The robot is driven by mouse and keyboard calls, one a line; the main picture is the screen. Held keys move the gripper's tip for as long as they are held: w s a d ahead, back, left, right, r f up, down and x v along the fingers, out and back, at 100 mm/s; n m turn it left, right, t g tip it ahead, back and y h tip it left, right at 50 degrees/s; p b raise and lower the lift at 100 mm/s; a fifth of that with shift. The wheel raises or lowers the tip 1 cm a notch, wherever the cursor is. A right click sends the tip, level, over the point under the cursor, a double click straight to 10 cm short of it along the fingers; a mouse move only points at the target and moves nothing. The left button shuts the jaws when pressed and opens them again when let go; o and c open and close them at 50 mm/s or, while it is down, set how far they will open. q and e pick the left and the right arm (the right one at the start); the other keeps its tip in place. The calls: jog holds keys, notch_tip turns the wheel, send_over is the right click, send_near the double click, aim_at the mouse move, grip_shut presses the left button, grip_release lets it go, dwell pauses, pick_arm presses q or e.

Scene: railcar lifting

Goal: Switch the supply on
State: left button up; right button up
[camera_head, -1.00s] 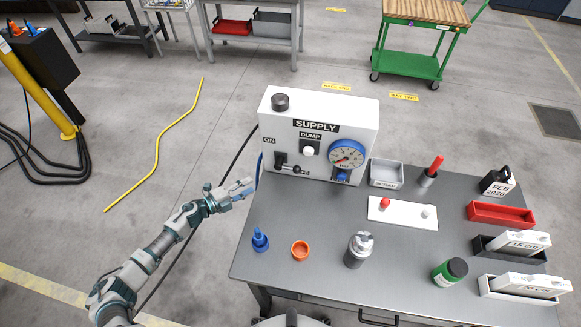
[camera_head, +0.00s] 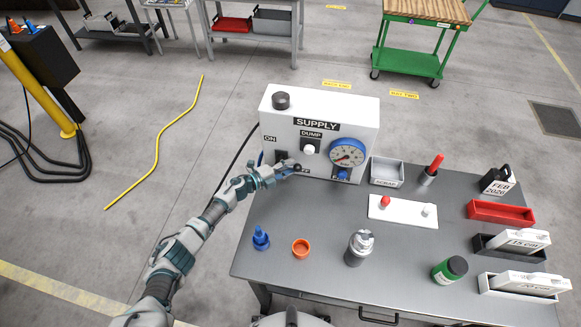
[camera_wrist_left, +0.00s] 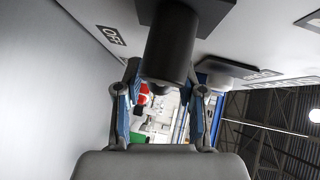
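The supply box (camera_head: 340,108) is a white case at the back left of the grey bench, with a SUPPLY label, a dump button, a blue-rimmed gauge and an ON mark at its left. Its black lever has a round knob (camera_head: 297,168) at lower right, by the partly hidden lower label. My left gripper (camera_head: 287,169) is at the lever, its fingers beside the knob. In the left wrist view, a dark cylindrical part (camera_wrist_left: 168,45) stands in front of the spread fingers, between the tips; contact cannot be told. The right gripper is out of view.
A scrap bin (camera_head: 386,172) is right of the box.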

pick_arm(q)
jog(key=shift+w, duration=0.25)
jog(key=shift+a, duration=0.1)
jog(key=shift+c, duration=0.4)
grip_shut()
jog(key=shift+s+d, duration=0.1)
jog(key=shift+d, duration=0.1)
jog(key=shift+f, duration=0.1)
